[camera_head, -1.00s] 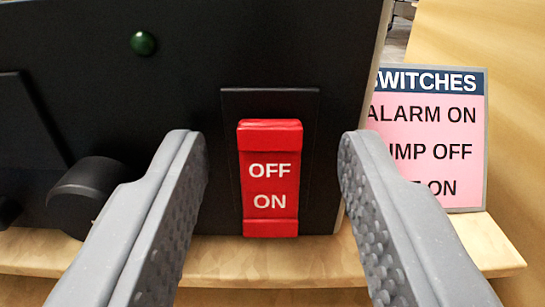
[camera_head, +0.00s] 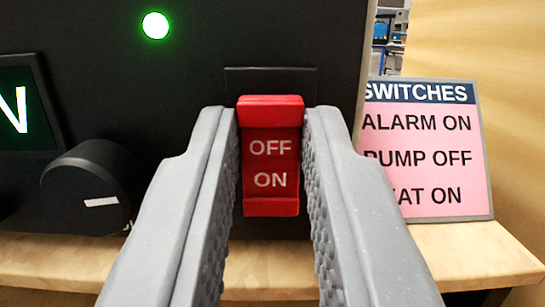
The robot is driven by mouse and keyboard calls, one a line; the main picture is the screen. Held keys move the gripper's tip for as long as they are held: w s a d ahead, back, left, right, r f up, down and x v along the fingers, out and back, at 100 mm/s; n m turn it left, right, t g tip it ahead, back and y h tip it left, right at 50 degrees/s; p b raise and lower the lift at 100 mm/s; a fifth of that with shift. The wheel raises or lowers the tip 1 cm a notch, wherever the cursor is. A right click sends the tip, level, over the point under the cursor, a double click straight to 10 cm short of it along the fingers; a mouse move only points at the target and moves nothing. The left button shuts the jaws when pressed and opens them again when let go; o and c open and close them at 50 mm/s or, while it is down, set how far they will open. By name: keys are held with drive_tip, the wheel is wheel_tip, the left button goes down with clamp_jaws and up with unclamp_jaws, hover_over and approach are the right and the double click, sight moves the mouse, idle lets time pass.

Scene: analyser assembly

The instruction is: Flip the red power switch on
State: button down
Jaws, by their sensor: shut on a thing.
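The red power switch (camera_head: 271,155) is a rocker marked OFF above and ON below, set in the front of a black analyser panel (camera_head: 200,95). My gripper (camera_head: 271,125) has one finger on each side of the switch, close against its side edges. It is shut on the switch. A round green lamp (camera_head: 155,25) at the upper left glows brightly.
A black knob (camera_head: 90,190) with a white mark juts out left of my gripper. A pink SWITCHES sign (camera_head: 425,150) stands to the right, reading ALARM ON, PUMP OFF and a partly hidden "AT ON". The wooden shelf (camera_head: 50,260) runs below.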

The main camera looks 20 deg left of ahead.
drive_tip(key=c, duration=1.3)
unclamp_jaws()
drive_tip(key=shift+s, duration=0.1)
drive_tip(key=p+v, duration=0.1)
drive_tip(key=v, duration=0.4)
drive_tip(key=r+p+v, duration=0.1)
drive_tip(key=v, duration=0.3)
drive_tip(key=r+p+v, duration=0.1)
drive_tip(key=v, duration=0.4)
drive_tip(key=shift+s+d+r, duration=0.15)
drive_tip(key=shift+s+d, duration=0.15)
drive_tip(key=shift+s, duration=0.2)
